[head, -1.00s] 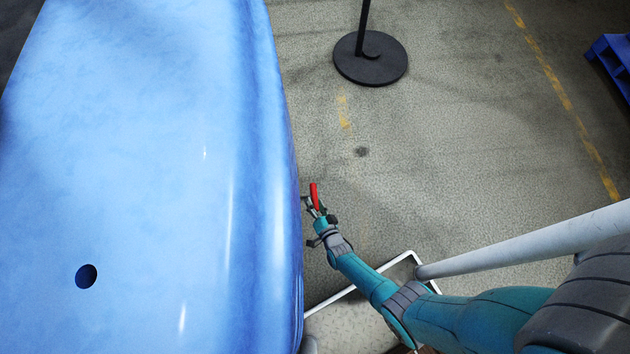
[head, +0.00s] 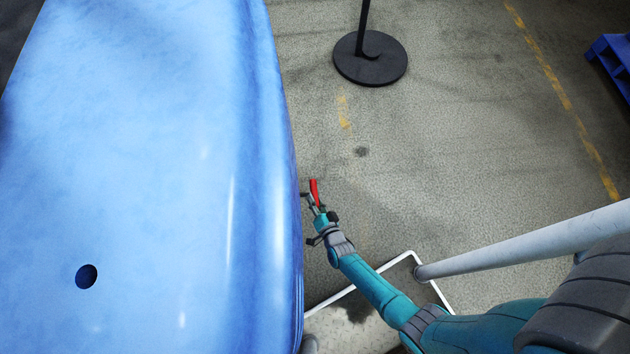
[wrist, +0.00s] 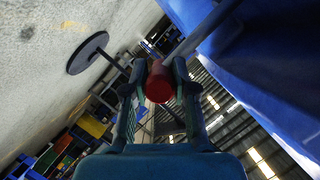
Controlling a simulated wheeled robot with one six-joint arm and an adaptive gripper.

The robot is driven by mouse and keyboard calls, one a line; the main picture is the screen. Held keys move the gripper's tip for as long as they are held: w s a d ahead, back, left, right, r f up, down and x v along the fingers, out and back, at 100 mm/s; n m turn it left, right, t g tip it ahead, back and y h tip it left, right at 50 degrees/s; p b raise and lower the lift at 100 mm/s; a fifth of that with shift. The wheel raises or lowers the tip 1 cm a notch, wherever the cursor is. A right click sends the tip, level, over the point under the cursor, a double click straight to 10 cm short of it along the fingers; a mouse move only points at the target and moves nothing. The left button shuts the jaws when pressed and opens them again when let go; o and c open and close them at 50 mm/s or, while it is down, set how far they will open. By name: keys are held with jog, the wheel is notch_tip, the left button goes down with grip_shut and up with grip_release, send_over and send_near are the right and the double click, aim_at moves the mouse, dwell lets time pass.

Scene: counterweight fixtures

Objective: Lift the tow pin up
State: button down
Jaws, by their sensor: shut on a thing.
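The tow pin shows as a red handle (head: 314,191) beside the right edge of the large blue body. My gripper (head: 313,205) is shut on it. In the wrist view the red pin (wrist: 159,83) sits between the two fingers of my gripper (wrist: 160,82), seen end-on. The pin's lower part, and whatever it sits in, cannot be made out.
A large blue rounded body (head: 150,150) with a dark round hole fills the left of the head view. A black post on a round base (head: 370,60) stands on the floor beyond. A blue pallet (head: 612,62) is at the upper right. Floor between is clear.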

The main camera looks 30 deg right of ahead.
jog(key=shift+w+d+r, duration=0.1)
jog(key=shift+w+r, duration=0.05)
jog(key=shift+r, duration=1.2)
jog(key=shift+w+r, duration=0.15)
jog(key=shift+r, duration=1.2)
jog(key=c, duration=0.9)
grip_release()
jog(key=shift+s+f, duration=0.1)
jog(key=shift+s, duration=0.55)
jog(key=shift+v, duration=5.45)
